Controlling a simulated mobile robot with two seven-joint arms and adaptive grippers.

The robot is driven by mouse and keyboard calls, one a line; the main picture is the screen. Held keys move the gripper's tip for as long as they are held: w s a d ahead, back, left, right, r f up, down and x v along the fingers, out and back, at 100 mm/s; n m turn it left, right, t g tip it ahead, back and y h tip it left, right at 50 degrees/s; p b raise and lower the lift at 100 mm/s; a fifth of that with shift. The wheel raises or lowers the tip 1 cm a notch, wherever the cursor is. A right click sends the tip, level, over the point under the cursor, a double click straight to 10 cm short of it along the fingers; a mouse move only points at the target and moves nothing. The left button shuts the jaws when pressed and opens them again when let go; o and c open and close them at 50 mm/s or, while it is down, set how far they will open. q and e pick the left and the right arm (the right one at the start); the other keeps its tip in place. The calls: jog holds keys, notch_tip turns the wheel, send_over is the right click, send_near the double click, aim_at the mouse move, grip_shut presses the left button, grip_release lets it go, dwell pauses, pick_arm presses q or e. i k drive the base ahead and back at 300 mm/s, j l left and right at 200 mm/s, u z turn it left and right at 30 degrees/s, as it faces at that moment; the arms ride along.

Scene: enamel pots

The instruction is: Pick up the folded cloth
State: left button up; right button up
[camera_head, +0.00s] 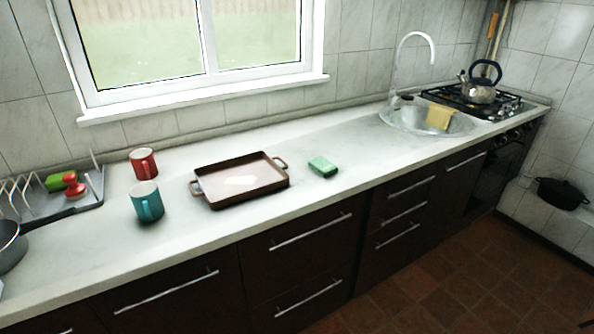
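A small green folded cloth (323,166) lies flat on the pale countertop (330,208), just right of a brown tray.
The brown two-handled tray (200,198) stands left of the green cloth. A teal mug (147,202) and a red mug (143,163) stand further left, near a dish rack (93,186). A kettle (480,84) sits on the stove. Counter between cloth and sink (387,119) is clear.

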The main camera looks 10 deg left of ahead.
aim_at(324, 168)
jog(key=i+l+u, duration=0.35)
jog(key=i+l, duration=0.25)
jog(key=i+l+u, duration=0.2)
jog(key=l, duration=0.3)
jog(key=i+l+u, duration=0.2)
jog(key=i+l, duration=0.1)
jog(key=l, duration=0.1)
